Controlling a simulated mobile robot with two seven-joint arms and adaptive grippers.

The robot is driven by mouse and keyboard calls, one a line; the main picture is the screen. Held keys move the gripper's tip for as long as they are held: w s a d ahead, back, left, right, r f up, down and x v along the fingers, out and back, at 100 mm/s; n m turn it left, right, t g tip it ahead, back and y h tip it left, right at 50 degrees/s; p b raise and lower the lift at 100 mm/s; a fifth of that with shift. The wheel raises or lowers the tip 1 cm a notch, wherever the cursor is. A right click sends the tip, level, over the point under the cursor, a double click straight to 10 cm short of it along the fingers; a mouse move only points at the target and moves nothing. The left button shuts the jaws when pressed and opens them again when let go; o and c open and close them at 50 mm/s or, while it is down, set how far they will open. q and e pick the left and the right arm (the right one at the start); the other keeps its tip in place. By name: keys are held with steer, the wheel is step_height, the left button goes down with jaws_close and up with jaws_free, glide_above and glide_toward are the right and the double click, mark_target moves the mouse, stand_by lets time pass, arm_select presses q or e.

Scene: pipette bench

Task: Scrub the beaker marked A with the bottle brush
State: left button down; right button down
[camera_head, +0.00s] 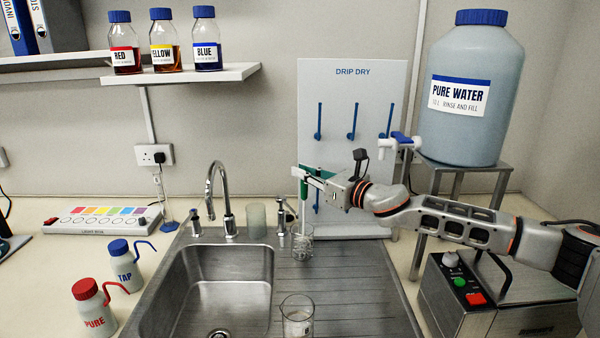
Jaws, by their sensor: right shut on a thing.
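My right gripper (310,178) reaches in from the right and is shut on the green handle of the bottle brush (303,190). The brush points down towards a clear glass beaker (302,243) on the ridged drainer behind and right of the basin. Its lower end is small and hard to make out, so I cannot tell how deep it sits in the glass. A second clear beaker (297,312) stands at the front, right of the basin. I cannot read an A on either one. My left gripper is not in view.
The sink basin (215,285) with its tap (228,215) lies left of the beakers. A frosted cylinder (257,221) stands behind it. The drip-dry board (345,100) with blue pegs rises behind the gripper. Wash bottles (95,308) stand left; the drainer's right side is clear.

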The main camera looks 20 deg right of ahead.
steer(key=shift+w+d+r, duration=0.1)
steer(key=shift+d+r, duration=0.05)
steer(key=shift+d, duration=0.1)
steer(key=shift+w+d, duration=0.1)
steer(key=shift+w, duration=0.1)
steer(key=shift+a+r, duration=0.2)
steer(key=shift+r, duration=1.6)
steer(key=shift+a+r, duration=0.15)
steer(key=shift+r, duration=1.6)
steer(key=shift+s+d+r, duration=0.1)
steer(key=shift+s+r, duration=0.05)
steer(key=shift+r, duration=1.65)
step_height(320, 180, up, 2)
steer(key=shift+s+r, duration=0.1)
